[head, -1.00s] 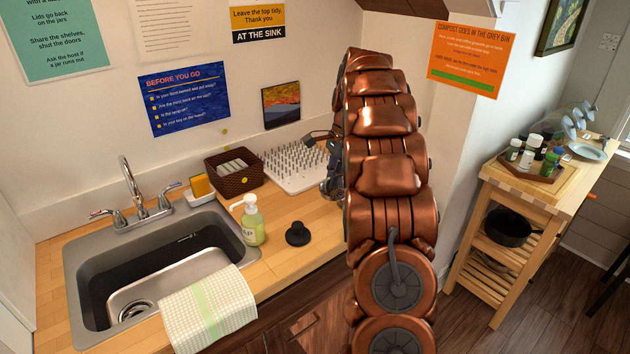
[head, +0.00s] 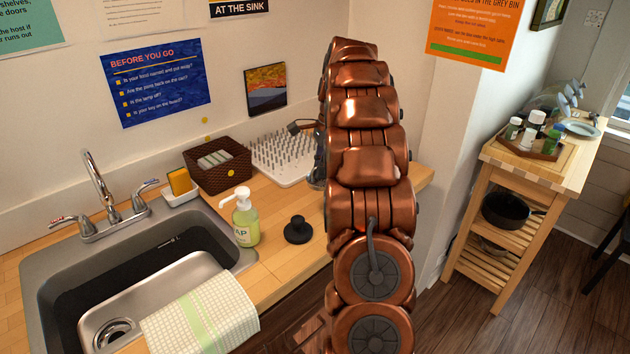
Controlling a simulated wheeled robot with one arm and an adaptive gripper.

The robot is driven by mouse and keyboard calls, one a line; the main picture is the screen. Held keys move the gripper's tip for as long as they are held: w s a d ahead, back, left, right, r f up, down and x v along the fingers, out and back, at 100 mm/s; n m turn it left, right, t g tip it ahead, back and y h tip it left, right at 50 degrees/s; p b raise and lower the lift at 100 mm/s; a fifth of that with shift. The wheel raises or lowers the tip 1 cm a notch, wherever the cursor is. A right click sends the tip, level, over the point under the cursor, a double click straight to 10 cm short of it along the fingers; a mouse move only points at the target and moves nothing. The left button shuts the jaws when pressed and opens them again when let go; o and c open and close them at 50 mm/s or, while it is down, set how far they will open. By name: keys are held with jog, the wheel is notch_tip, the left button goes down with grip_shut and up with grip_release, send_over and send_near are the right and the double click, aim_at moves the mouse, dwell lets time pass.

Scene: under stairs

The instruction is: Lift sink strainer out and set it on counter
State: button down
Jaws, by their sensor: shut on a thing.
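The steel sink (head: 228,262) is set in the wooden counter (head: 272,288) at the left. A round metal drain fitting (head: 112,332) shows in its basin; I cannot tell whether a strainer sits in it. A black disc with a knob (head: 298,230) lies on the counter right of the soap bottle. My copper arm stands at the middle.
A soap bottle (head: 246,220), a sponge in a holder (head: 180,184), a brown basket (head: 218,165) and a pegged drying rack (head: 290,160) stand around the sink's right side. A checked towel (head: 200,322) hangs over its front edge. A wooden cart (head: 477,215) stands right. Counter around the black disc is bare.

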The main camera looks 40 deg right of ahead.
jog(key=shift+w+f+b, duration=0.15)
jog(key=shift+f+b, duration=0.3)
jog(key=shift+f, duration=0.4)
jog(key=shift+f+b, duration=1.4)
jog(key=shift+f, duration=2.85)
jog(key=c, duration=0.7)
grip_release()
jog(key=shift+r, duration=0.2)
